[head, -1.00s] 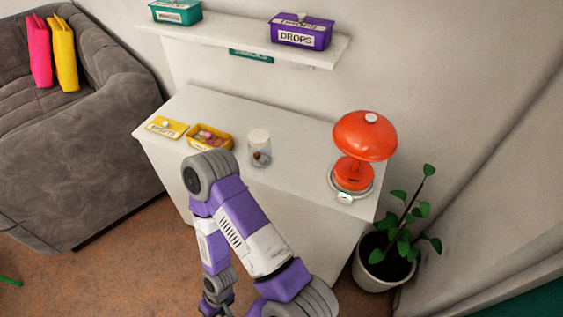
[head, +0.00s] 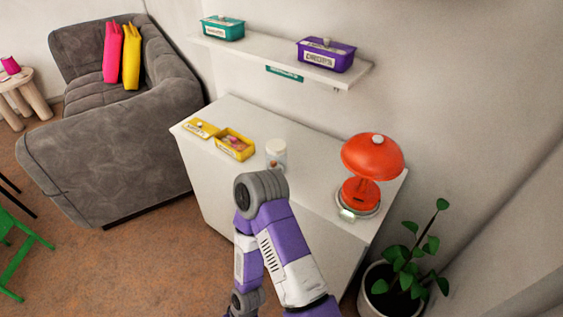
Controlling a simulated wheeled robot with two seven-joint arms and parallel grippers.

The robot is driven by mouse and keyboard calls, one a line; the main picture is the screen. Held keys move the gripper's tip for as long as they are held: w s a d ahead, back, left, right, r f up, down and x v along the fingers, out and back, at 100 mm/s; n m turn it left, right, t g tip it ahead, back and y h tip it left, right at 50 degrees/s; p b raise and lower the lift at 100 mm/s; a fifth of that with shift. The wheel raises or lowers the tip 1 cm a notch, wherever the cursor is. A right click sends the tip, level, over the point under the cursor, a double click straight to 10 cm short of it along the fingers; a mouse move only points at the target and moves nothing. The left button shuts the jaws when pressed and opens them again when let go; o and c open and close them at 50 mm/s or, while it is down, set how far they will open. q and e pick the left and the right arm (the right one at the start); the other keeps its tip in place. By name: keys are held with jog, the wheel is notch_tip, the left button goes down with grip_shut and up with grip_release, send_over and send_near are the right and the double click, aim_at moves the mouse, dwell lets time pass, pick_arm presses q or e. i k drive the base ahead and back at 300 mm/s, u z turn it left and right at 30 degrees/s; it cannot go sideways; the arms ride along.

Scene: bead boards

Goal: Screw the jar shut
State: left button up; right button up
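A small clear jar (head: 275,154) with a whitish top stands upright on the white cabinet, right of the yellow box. Something brownish shows low in it; its lower part is partly hidden behind my purple and grey arm. I cannot tell whether the top is a lid screwed down. The arm rises from the bottom of the head view in front of the cabinet. No gripper fingertips show for either arm.
On the white cabinet (head: 318,172) are an open yellow box (head: 221,153), its yellow lid (head: 201,128) and an orange lamp (head: 372,157). A shelf above holds teal (head: 223,28) and purple (head: 325,56) boxes. A potted plant (head: 406,262) stands at right, a grey sofa (head: 120,150) at left.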

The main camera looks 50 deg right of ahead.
aim_at(279, 162)
jog(key=z, duration=1.45)
